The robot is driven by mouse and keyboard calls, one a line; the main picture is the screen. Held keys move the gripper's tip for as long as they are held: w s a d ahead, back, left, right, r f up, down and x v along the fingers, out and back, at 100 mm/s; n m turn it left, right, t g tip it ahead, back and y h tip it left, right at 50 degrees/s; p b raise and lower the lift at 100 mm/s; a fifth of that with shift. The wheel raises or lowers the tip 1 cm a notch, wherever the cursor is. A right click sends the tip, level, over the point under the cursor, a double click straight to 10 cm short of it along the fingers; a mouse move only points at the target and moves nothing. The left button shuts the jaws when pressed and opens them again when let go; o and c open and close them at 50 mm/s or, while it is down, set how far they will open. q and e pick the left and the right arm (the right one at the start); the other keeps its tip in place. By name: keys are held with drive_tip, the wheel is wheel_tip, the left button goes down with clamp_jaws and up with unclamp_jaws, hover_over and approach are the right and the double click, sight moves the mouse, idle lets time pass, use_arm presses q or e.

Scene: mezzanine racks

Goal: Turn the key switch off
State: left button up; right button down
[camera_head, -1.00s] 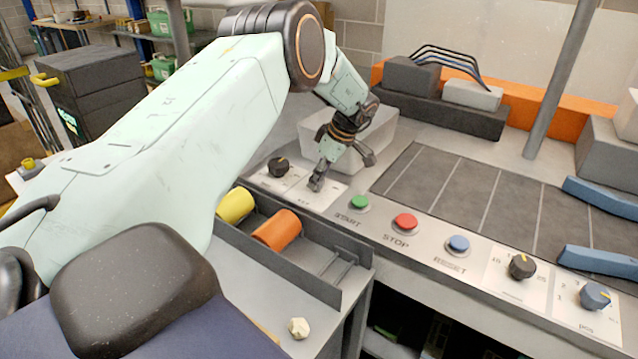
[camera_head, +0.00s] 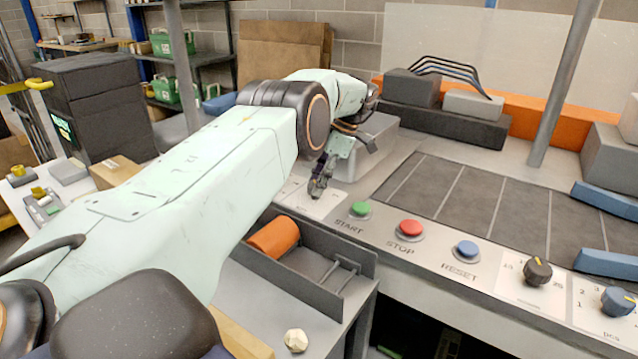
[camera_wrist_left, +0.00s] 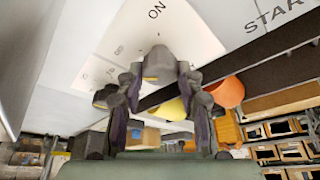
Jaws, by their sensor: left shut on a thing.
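My left gripper (camera_head: 318,188) is down at the white label plate (camera_head: 326,205) on the console, left of the green START button (camera_head: 360,209). In the left wrist view its two fingers (camera_wrist_left: 160,82) are shut on the grey key switch (camera_wrist_left: 158,64), which stands on the white plate with the word ON printed by it. In the head view the fingers hide the key switch. I cannot tell which way the key points. My right gripper is out of view.
The red STOP button (camera_head: 411,229), blue RESET button (camera_head: 467,249) and two knobs, one black (camera_head: 538,270) and one blue (camera_head: 617,301), run along the console edge. A grey tray (camera_head: 347,303) with an orange cylinder (camera_head: 273,237) is in front. A grey block (camera_head: 365,150) stands behind the gripper.

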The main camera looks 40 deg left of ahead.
use_arm(q)
drive_tip(key=shift+s, duration=0.1)
idle(0.4)
drive_tip(key=o, duration=1.2)
drive_tip(key=shift+a, duration=0.1)
drive_tip(key=shift+c, duration=0.2)
